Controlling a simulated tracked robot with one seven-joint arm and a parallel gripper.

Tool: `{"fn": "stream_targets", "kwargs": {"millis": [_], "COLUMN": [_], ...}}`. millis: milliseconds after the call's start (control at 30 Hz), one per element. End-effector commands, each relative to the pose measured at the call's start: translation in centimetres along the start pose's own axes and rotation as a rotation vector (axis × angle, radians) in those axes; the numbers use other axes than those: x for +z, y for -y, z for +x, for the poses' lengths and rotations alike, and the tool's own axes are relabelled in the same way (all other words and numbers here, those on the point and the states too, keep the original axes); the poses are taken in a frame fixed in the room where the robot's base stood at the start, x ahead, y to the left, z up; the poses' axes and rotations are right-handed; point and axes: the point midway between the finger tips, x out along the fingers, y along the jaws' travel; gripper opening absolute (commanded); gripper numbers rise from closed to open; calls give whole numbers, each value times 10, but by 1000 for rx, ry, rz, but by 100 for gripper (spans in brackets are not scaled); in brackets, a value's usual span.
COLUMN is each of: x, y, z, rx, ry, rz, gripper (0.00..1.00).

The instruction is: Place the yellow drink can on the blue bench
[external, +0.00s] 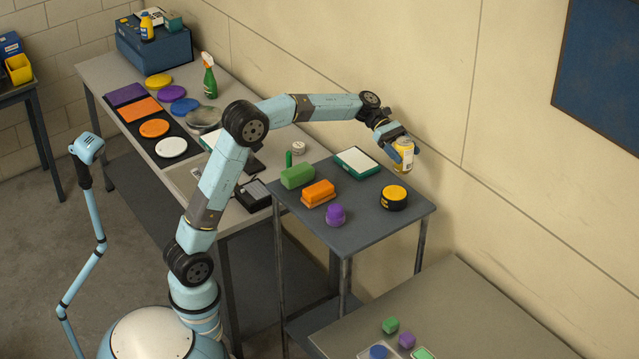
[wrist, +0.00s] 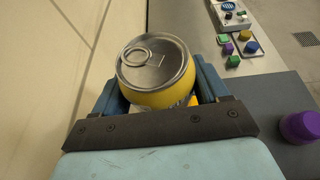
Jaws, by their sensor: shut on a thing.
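The yellow drink can (external: 404,155) is held in my gripper (external: 402,150), above the back right part of the blue-grey bench (external: 360,228) and near the wall. In the wrist view the can's silver lid with pull tab (wrist: 152,62) faces the camera, and its yellow side sits between two blue fingers. My gripper (wrist: 160,92) is shut on the can. The can looks roughly upright and clear of the bench top. Its base is hidden in the wrist view. The bench top (wrist: 262,105) lies to the right there.
On the bench stand a black-and-yellow round tin (external: 394,197), a purple knob-like thing (external: 335,215), an orange block (external: 318,193), a green block (external: 297,176) and a green-and-white box (external: 357,162). Bare top shows along the front right. The wall (external: 480,170) is close behind.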

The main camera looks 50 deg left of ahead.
Motion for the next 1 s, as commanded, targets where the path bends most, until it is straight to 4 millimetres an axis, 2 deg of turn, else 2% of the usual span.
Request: {"fn": "stream_targets", "kwargs": {"millis": [33,100,367,600,800,1000], "x": [9,19,54,82,98,107], "y": [10,23,81,148,198,233], "z": [22,48,138,213,257,284], "rx": [-22,-47,-137,-219,-274,-309], "ry": [1,0,-3,-9,-14,-19], "rz": [9,18,51,84,107,122], "gripper": [29,29,29,29,29,29]}}
